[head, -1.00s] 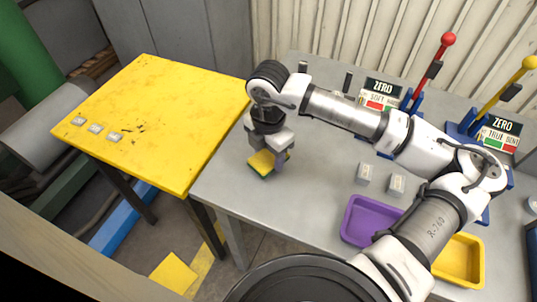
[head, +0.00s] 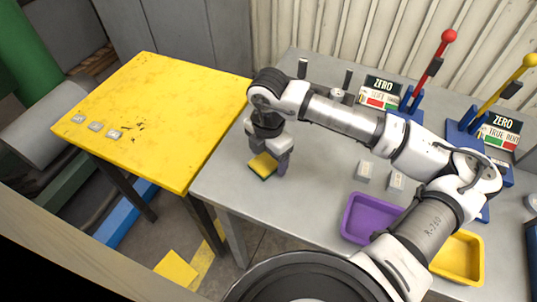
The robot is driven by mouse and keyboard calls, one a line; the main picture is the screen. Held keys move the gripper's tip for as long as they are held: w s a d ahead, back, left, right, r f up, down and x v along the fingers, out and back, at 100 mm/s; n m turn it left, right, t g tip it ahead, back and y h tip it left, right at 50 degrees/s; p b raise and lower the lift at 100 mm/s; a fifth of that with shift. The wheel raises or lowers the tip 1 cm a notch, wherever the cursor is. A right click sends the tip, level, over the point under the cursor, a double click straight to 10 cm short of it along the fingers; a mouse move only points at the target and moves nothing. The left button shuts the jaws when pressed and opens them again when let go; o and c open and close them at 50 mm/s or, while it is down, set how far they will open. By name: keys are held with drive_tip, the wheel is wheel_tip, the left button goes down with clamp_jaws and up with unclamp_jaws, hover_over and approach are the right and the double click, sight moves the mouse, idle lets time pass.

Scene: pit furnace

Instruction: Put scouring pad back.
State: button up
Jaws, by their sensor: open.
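The scouring pad (head: 263,165), yellow on top with a dark green underside, lies at the left part of the grey table (head: 310,215), near its left front edge. My gripper (head: 269,162) points down over the pad. Its jaws are open, with one finger at the right of the pad and the other at its far left side. The pad is partly hidden by the gripper, and I cannot tell whether the fingers touch it.
A yellow table (head: 165,105) with small grey blocks stands at the left. A purple tray (head: 352,228) and a yellow tray (head: 480,262) sit at the front right. Two small grey blocks lie behind them. Red and yellow levers with ZERO signs stand at the back right.

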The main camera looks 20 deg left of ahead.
sight(268, 160)
drive_tip(key=shift+r+p, duration=0.25)
drive_tip(key=shift+p, duration=0.1)
wheel_tip(268, 160, up, 12)
drive_tip(key=b, duration=0.2)
